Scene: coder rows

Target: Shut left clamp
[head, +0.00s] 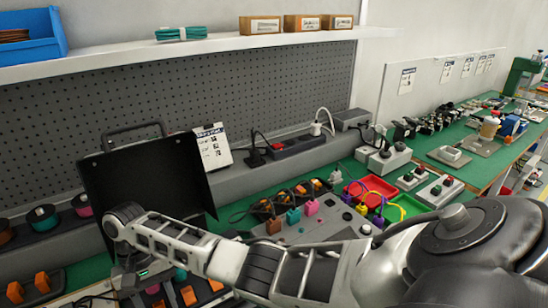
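One of my arms comes in from the right and reaches across to the lower left. Its wrist bends down in front of an open black case, and the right gripper (128,284) is dark and partly cut off by the bottom edge, so its fingers cannot be made out. Orange blocks stand on dark bases at the lower left (40,281) and beside the wrist (188,295). They may be clamp levers, but I cannot tell which is the left clamp or whether it is open. My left gripper is not in view.
The open black case lid (150,180) stands upright behind the wrist. A grey panel with coloured connectors (312,207) lies on the green bench, partly behind my arm. A red tray (370,188) and grey switch boxes (389,160) stand right of it. A shelf (200,45) runs above.

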